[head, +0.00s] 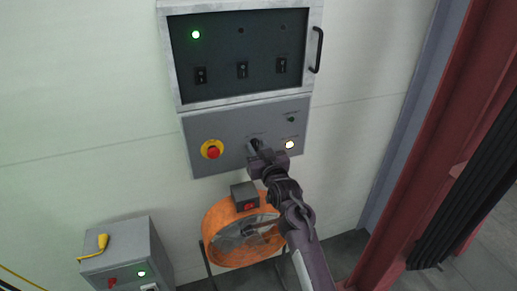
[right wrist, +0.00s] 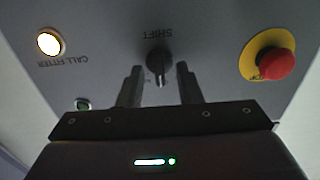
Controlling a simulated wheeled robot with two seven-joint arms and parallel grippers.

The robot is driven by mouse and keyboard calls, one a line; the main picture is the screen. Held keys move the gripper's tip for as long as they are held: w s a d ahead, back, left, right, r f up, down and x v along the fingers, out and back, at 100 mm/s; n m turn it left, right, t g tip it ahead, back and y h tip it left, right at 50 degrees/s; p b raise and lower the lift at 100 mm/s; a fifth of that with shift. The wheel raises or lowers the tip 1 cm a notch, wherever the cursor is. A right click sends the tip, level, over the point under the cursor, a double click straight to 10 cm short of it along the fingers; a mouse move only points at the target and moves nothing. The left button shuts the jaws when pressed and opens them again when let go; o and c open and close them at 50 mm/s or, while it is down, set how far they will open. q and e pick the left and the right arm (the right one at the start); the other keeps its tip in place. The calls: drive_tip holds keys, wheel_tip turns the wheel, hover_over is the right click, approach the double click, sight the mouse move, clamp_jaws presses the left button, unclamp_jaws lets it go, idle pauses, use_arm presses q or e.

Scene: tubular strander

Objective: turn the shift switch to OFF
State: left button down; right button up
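The shift switch (right wrist: 159,62) is a dark rotary knob on the grey lower panel, with the word SHIFT beside it, upside down in the right wrist view. In the head view it is mostly hidden by my right gripper (head: 256,147). My right gripper (right wrist: 158,85) is open, with one finger on each side of the knob and a visible gap to it on both sides. I cannot tell whether the fingertips reach the panel face. The knob's position marks are too small to read. My left gripper is not in view.
A red emergency button on a yellow ring (head: 212,150) sits left of the switch. A lit white CALL FITTER button (head: 290,145) sits right. Above is a dark panel (head: 240,60) with rockers and a handle. An orange fan (head: 222,218) stands below; a red column (head: 440,140) rises at right.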

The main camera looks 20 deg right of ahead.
drive_tip(key=s+b, duration=0.2)
drive_tip(key=s, duration=0.5)
drive_tip(key=shift+s+d, duration=0.15)
drive_tip(key=shift+s, duration=0.25)
drive_tip(key=s+a+f+g+y+b, duration=0.1)
drive_tip(key=s+a+f+g, duration=0.1)
drive_tip(key=f, duration=1)
drive_tip(key=s+a+f+g, duration=0.2)
drive_tip(key=f+g, duration=0.1)
drive_tip(key=f, duration=1)
drive_tip(key=s+f+n+g, duration=0.1)
drive_tip(key=s+f+g, duration=0.1)
drive_tip(key=s+f, duration=0.45)
drive_tip(key=s+f+g, duration=0.2)
drive_tip(key=s+f, duration=0.1)
drive_tip(key=f, duration=0.7)
drive_tip(key=s+d+f+g+b, duration=0.15)
drive_tip(key=s+f+g, duration=0.25)
drive_tip(key=s+f, duration=1.35)
drive_tip(key=s+d+f+g, duration=0.2)
drive_tip(key=s, duration=0.8)
drive_tip(key=s+d+f+n+g+h, duration=0.1)
drive_tip(key=s+d+f+g, duration=0.1)
drive_tip(key=s, duration=0.8)
drive_tip(key=shift+s+d+f+h, duration=0.3)
drive_tip(key=shift+s+d+f, duration=0.15)
drive_tip(key=shift+f, duration=0.15)
